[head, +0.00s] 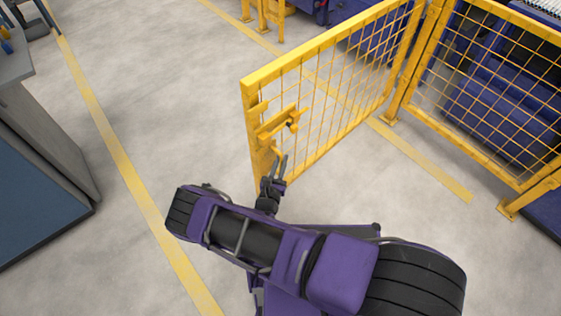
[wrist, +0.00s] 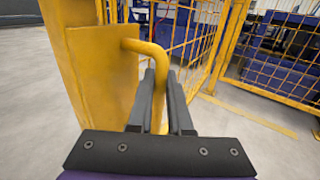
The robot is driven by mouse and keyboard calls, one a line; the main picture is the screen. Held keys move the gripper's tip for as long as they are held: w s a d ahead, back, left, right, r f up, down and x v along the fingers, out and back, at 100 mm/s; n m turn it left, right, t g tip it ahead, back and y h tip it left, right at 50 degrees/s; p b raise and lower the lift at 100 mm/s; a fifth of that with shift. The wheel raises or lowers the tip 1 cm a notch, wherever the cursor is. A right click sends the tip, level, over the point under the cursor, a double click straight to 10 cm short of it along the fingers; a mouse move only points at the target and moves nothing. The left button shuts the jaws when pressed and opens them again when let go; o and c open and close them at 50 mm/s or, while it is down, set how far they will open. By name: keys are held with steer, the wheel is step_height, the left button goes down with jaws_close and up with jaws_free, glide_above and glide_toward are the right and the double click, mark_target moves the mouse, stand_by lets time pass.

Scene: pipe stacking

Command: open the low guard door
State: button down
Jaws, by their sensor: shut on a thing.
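The low guard door (head: 335,98) is a yellow frame with wire mesh, standing swung out from the yellow post at its far right end. Its free end is near me, with a latch plate and a yellow handle (head: 277,149) on it. In the wrist view the handle (wrist: 150,50) is a bent yellow bar coming off the door's end plate (wrist: 95,75). My gripper (head: 277,168) is at this handle, and in the wrist view its two dark fingers (wrist: 163,95) are shut on the bar, one on each side.
A fixed yellow mesh fence (head: 490,85) stands at the right with blue machinery (head: 500,95) behind it. A grey and blue cabinet (head: 40,170) is at the left. The grey floor between cabinet and door is clear, with a yellow line (head: 120,155) along it.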

steer(key=shift+d, duration=0.1)
steer(key=c, duration=0.8)
jaws_free()
steer(key=shift+c, duration=0.2)
